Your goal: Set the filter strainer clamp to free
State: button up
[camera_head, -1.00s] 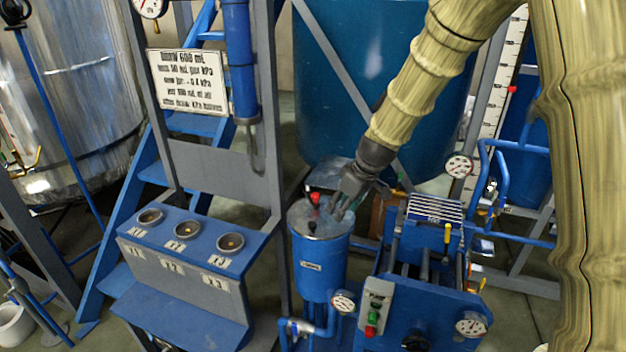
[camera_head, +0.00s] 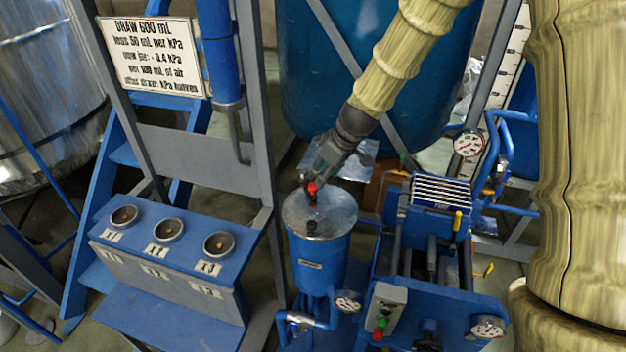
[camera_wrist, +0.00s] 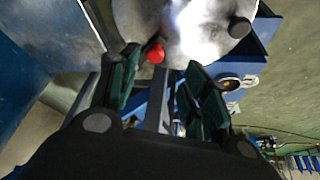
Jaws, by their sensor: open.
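The filter strainer is a blue cylinder (camera_head: 319,258) with a shiny metal lid (camera_head: 335,213). A red knob (camera_head: 312,188) stands at the lid's back left edge, and a small dark knob (camera_head: 311,227) sits nearer the front of the lid. My gripper (camera_head: 309,183) is open at the red knob, coming from the back right.
A blue filter press frame (camera_head: 432,250) with a button box (camera_head: 385,308) stands close on the right. A blue bench with three cups (camera_head: 168,229) stands on the left.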

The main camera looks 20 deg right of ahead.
aim_at(313, 185)
jog(key=w+f, duration=0.1)
jog(key=f, duration=0.1)
jog(key=w+a+f+p, duration=0.1)
jog(key=w+f, duration=0.3)
jog(key=shift+a+f+p, duration=0.15)
jog(key=shift+f+p, duration=0.2)
jog(key=shift+f, duration=0.25)
jog(key=shift+s+a, duration=0.1)
jog(key=shift+s, duration=0.45)
jog(key=shift+s+r, duration=0.6)
jog(key=shift+s, duration=0.2)
jog(key=shift+w+f, duration=0.85)
jog(key=shift+w, duration=0.15)
jog(key=c, duration=0.4)
jog(key=shift+w, duration=0.1)
jog(key=c, duration=0.3)
jog(key=shift+r, duration=0.1)
grip_shut()
jog(key=shift+s+r, duration=0.15)
jog(key=shift+s, duration=0.15)
